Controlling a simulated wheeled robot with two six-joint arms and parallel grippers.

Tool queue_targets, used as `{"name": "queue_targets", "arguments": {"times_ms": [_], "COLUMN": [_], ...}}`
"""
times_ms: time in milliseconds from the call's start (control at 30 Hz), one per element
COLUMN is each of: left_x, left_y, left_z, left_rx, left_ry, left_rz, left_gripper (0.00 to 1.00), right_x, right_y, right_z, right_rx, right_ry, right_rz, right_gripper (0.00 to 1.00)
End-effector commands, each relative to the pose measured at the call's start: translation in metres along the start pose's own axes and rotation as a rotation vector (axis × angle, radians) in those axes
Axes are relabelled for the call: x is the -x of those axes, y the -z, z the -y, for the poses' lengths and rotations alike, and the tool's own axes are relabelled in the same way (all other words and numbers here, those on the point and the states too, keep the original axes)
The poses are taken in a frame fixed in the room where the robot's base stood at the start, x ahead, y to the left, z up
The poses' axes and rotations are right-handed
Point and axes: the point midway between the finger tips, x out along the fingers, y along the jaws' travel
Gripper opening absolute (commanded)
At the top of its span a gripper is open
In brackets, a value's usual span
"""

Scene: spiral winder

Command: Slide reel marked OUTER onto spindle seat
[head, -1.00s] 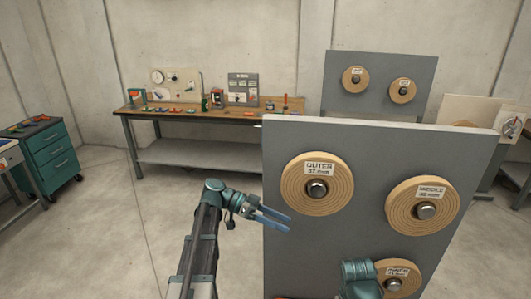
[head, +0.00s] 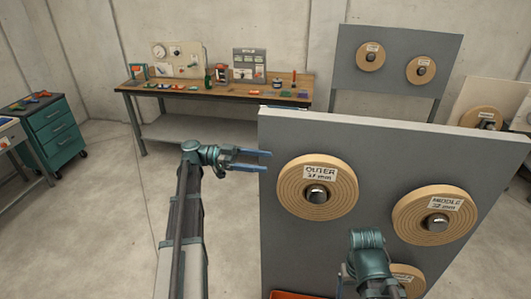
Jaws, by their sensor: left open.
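The wooden reel marked OUTER (head: 290,193) hangs on a metal peg (head: 317,194) at the upper left of the near grey panel. Its white label faces me. My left gripper (head: 268,160) is open and empty, its blue fingers pointing right near the panel's left edge, a little left of and above the reel. I cannot tell its depth from the panel. My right gripper (head: 345,280) is low in front of the panel, mostly hidden behind its own arm. The spindle seat cannot be made out for certain.
The grey panel (head: 400,145) also carries a reel marked MIDDLE (head: 410,222) and a partly hidden lower reel (head: 412,280). An orange bin edge (head: 295,295) shows below. A workbench (head: 205,92) stands behind; a second panel (head: 395,45) holds two reels. Floor at left is open.

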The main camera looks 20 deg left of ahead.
Motion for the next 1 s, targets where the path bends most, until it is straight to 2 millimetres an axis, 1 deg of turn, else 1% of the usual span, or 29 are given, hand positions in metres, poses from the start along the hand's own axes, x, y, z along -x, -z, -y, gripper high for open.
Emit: {"name": "queue_targets", "arguments": {"times_ms": [200, 267, 333, 467, 800, 1000], "left_x": [-0.001, -0.005, -0.013, -0.034, -0.097, -0.123], "left_y": [0.000, 0.000, 0.000, 0.000, 0.000, 0.000], "left_z": [0.000, 0.000, -0.001, -0.002, -0.001, -0.001], "left_rx": [-0.001, 0.000, 0.000, 0.000, 0.000, 0.000], "left_ry": [0.000, 0.000, -0.002, -0.003, -0.003, -0.001], "left_rz": [-0.001, 0.000, 0.000, 0.000, 0.000, 0.000], "left_gripper": [0.81, 0.81, 0.81, 0.81, 0.81, 0.81], "right_x": [0.000, 0.000, 0.000, 0.000, 0.000, 0.000], "right_y": [0.000, 0.000, 0.000, 0.000, 0.000, 0.000], "right_z": [0.000, 0.000, 0.000, 0.000, 0.000, 0.000], "right_rx": [0.000, 0.000, 0.000, 0.000, 0.000, 0.000], "right_ry": [0.000, 0.000, 0.000, 0.000, 0.000, 0.000], "right_rz": [0.000, 0.000, 0.000, 0.000, 0.000, 0.000], "right_gripper": [0.81, 0.81, 0.81, 0.81, 0.81, 0.81]}}
